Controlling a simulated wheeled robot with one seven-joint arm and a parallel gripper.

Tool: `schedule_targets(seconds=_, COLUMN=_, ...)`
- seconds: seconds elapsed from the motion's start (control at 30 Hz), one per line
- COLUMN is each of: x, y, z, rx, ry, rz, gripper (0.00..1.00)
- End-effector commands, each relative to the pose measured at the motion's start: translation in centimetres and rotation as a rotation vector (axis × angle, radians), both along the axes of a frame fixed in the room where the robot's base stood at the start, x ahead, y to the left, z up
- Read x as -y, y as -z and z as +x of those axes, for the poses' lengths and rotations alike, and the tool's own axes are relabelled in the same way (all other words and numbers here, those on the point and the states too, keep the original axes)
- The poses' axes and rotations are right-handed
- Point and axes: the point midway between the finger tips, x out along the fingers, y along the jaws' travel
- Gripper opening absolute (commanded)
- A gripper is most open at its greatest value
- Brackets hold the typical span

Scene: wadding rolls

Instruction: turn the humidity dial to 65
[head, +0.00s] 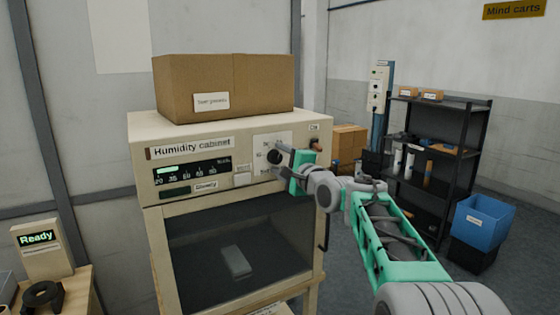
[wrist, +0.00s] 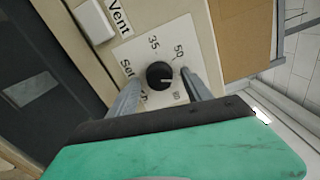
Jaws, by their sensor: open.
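The humidity dial (head: 274,157) is a round black knob on a white scale plate, on the front of the cream humidity cabinet (head: 140,130). In the wrist view the dial (wrist: 160,75) shows a pale pointer mark toward the lower right, below the 50. The 35 and 50 are readable; the lower numbers are partly hidden or too small. My gripper (head: 284,163) is at the dial. In the wrist view my gripper (wrist: 160,88) is open, one finger on each side of the dial, with gaps visible. I cannot tell whether a fingertip touches it.
A cardboard box (head: 225,88) sits on the cabinet. A green bar (head: 168,170) lights at the low end of the display. A pale button (wrist: 94,20) marked Vent is beside the dial plate. A Ready sign (head: 38,238) stands at left; a black shelf (head: 440,105) is at right.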

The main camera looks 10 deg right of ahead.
Motion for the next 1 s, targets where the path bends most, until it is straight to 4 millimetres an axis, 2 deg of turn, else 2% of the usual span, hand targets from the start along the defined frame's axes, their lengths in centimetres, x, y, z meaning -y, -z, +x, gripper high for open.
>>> schedule_targets(seconds=0.3, x=2.0, y=0.2, z=-5.6, rx=0.002, ry=0.004, rz=-0.002, gripper=0.58)
schedule_targets(seconds=0.4, x=2.3, y=0.1, z=-6.8, rx=0.001, ry=0.003, rz=-0.001, gripper=0.58)
schedule_targets(seconds=0.77, x=2.3, y=0.0, z=-7.2, rx=0.000, ry=0.000, rz=0.000, gripper=0.58)
schedule_targets(seconds=0.87, x=2.3, y=0.1, z=-7.2, rx=0.032, ry=-0.001, rz=-0.113, gripper=0.58)
schedule_targets(seconds=0.97, x=2.5, y=2.9, z=-7.3, rx=0.014, ry=-0.021, rz=-0.413, gripper=0.58)
schedule_targets(seconds=1.0, x=3.3, y=5.0, z=-7.3, rx=-0.022, ry=-0.031, rz=-0.572, gripper=0.58)
